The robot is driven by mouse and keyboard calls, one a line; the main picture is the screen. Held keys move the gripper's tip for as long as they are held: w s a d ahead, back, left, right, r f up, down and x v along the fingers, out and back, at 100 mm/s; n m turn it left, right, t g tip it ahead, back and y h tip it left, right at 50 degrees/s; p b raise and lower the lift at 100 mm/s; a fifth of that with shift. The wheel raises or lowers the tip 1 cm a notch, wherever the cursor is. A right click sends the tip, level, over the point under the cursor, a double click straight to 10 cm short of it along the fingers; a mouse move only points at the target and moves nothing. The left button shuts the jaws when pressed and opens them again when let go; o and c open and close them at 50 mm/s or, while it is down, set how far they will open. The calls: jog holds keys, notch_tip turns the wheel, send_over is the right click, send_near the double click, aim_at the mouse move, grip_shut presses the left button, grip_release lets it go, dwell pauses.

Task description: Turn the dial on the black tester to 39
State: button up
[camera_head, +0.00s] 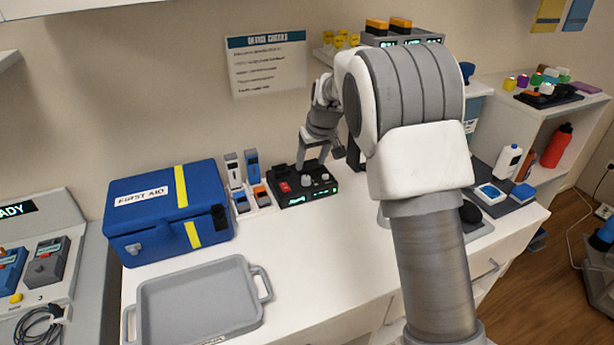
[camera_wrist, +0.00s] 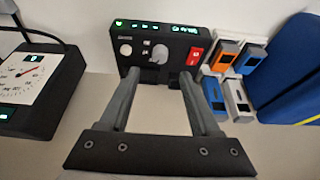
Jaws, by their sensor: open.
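The black tester (camera_head: 302,198) stands on the white counter near the wall. It has a red switch (camera_wrist: 193,57), a grey dial (camera_wrist: 159,54) in the middle and a smaller round pale knob (camera_wrist: 126,49). The tester also shows in the wrist view (camera_wrist: 142,66); its lit green readout is too small to read. My gripper (camera_head: 319,160) is over the tester in the head view. In the wrist view my gripper (camera_wrist: 158,82) is open, with its fingers spread to either side of the dial's line. No contact with the dial is visible.
A blue first aid box (camera_head: 165,211) and small blue and orange devices (camera_head: 257,193) stand left of the tester. A grey tray (camera_head: 200,297) lies in front. A black gauge device (camera_wrist: 50,118) with a cable is near the gripper in the wrist view.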

aim_at(306, 177)
jog(key=x, duration=0.7)
jog(key=shift+w+f, duration=0.2)
jog(key=shift+f, duration=0.1)
jog(key=shift+c, duration=0.3)
grip_shut()
